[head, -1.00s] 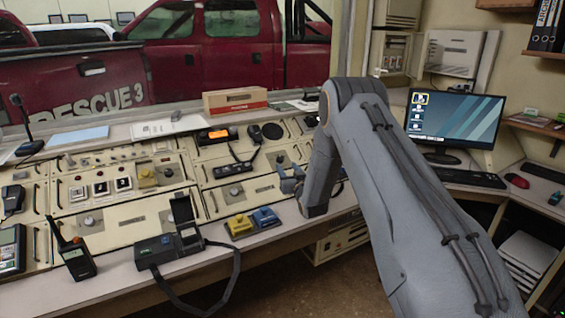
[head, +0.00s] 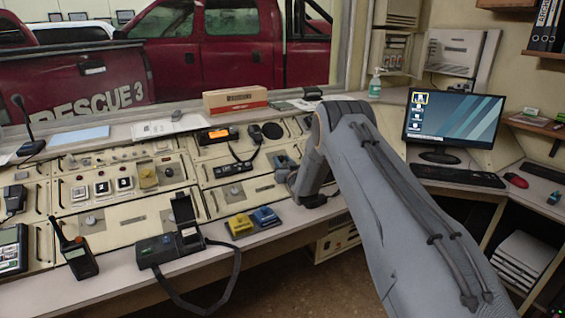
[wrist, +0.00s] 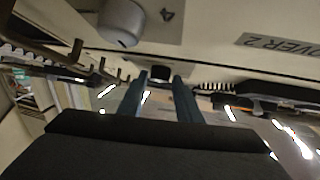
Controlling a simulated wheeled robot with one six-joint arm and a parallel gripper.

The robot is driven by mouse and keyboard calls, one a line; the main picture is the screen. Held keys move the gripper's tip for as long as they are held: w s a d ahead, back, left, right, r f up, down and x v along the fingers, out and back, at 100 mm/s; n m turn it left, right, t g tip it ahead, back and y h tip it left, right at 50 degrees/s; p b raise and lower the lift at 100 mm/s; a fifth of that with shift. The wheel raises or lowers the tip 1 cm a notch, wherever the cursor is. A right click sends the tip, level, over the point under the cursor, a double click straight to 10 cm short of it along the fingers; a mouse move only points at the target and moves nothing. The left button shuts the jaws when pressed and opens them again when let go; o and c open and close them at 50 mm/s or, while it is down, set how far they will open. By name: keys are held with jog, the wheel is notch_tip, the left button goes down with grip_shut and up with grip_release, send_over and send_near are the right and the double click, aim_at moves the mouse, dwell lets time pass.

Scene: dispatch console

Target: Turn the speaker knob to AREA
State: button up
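My gripper (head: 284,164) is low over the right part of the console, beside my bent wrist. In the wrist view its two blue-grey fingers (wrist: 158,88) stand apart, with a gap between them. A small dark part (wrist: 160,73) shows at the gap, beyond the fingertips; I cannot tell whether they touch it. A round grey knob (wrist: 121,22) on a plate with a "4" is up and left of the fingers, apart from them. I cannot read an AREA mark or tell which knob is the speaker's. My wrist hides part of the panel in the head view.
A round black speaker (head: 272,131) and a radio with an orange display (head: 217,135) are behind the gripper. A handset (head: 233,169) lies to its left. Handles rise from the panel.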

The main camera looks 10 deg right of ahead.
jog(key=c, duration=0.6)
jog(key=shift+a, duration=0.1)
jog(key=shift+a+m+h+b, duration=0.25)
jog(key=shift+m+h+b, duration=0.25)
jog(key=shift+m+h, duration=0.65)
jog(key=m+h+b, duration=0.1)
jog(key=m+h, duration=0.1)
jog(key=m+g+h+b, duration=0.1)
jog(key=m+h, duration=0.1)
jog(key=shift+w+a+m, duration=0.1)
jog(key=shift+a+m, duration=0.15)
jog(key=shift+a, duration=0.15)
jog(key=m+g+h+b, duration=0.2)
jog(key=m, duration=0.1)
jog(key=m+g+h+b, duration=0.1)
jog(key=shift+w+a+r+m+h+b, duration=0.2)
jog(key=shift+a+r+m+h+b, duration=0.1)
jog(key=shift+m, duration=0.1)
jog(key=shift+w+a+r+m+g+h+b, duration=0.1)
jog(key=shift+m+g+h+b, duration=0.8)
jog(key=shift+m+g, duration=0.55)
jog(key=shift+r+m, duration=0.1)
jog(key=shift+m, duration=0.15)
